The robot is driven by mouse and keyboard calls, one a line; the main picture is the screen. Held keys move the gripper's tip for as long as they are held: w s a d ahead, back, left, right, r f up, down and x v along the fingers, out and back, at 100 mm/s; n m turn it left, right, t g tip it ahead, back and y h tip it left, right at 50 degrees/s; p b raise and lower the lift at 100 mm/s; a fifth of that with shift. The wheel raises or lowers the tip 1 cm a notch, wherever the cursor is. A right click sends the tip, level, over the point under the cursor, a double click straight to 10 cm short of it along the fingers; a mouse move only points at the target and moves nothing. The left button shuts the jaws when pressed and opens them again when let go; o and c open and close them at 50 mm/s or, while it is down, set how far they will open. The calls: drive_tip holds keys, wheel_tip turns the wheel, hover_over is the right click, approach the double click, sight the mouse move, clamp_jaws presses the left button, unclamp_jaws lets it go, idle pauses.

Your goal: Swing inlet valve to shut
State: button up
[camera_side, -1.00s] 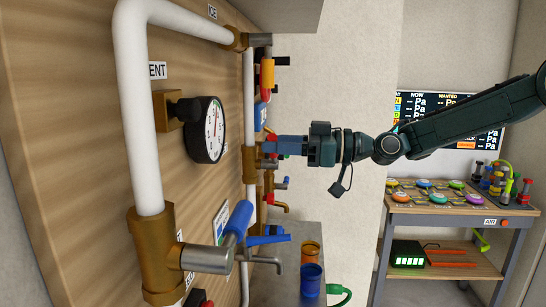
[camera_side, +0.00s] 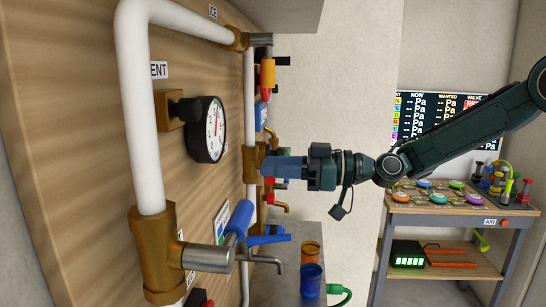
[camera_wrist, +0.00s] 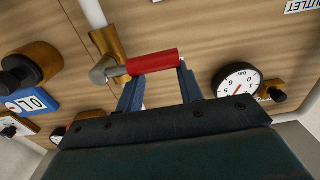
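A valve with a red handle (camera_wrist: 153,62) sits on a brass body (camera_wrist: 108,43) in line with a white pipe in the wrist view. No inlet label is readable, so I cannot confirm which valve it is. My gripper (camera_wrist: 157,80) has its two blue fingers apart, one near each end of the red handle; contact is unclear. In the side view my gripper (camera_side: 265,168) is at the panel's brass fitting (camera_side: 250,164), with a bit of red (camera_side: 269,182) just below its fingertips. The fingers partly hide the valve there.
A blue-handled valve (camera_side: 230,226) and a round gauge (camera_side: 206,130) stand out from the panel nearer the side camera. A gauge (camera_wrist: 237,82) and dark knob (camera_wrist: 32,65) flank the handle in the wrist view. A cart (camera_side: 455,215) stands at right.

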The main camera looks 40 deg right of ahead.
drive_tip(key=v, duration=0.7)
idle(0.5)
drive_tip(key=shift+w+d+f, duration=0.1)
drive_tip(key=s+a+f+g+h, duration=0.2)
drive_tip(key=s+f+g+h, duration=0.3)
drive_tip(key=s, duration=0.4)
drive_tip(key=s+d+f+m+g+h, duration=0.1)
drive_tip(key=s+d+m+h, duration=0.3)
drive_tip(key=s, duration=0.4)
drive_tip(key=s+d+f+m+g+h, duration=0.1)
drive_tip(key=s+d+f+m+h, duration=0.2)
drive_tip(key=s+d+m, duration=0.2)
drive_tip(key=s+d, duration=0.1)
drive_tip(key=s, duration=0.2)
drive_tip(key=shift+f+h, duration=0.15)
drive_tip(key=shift+h, duration=0.25)
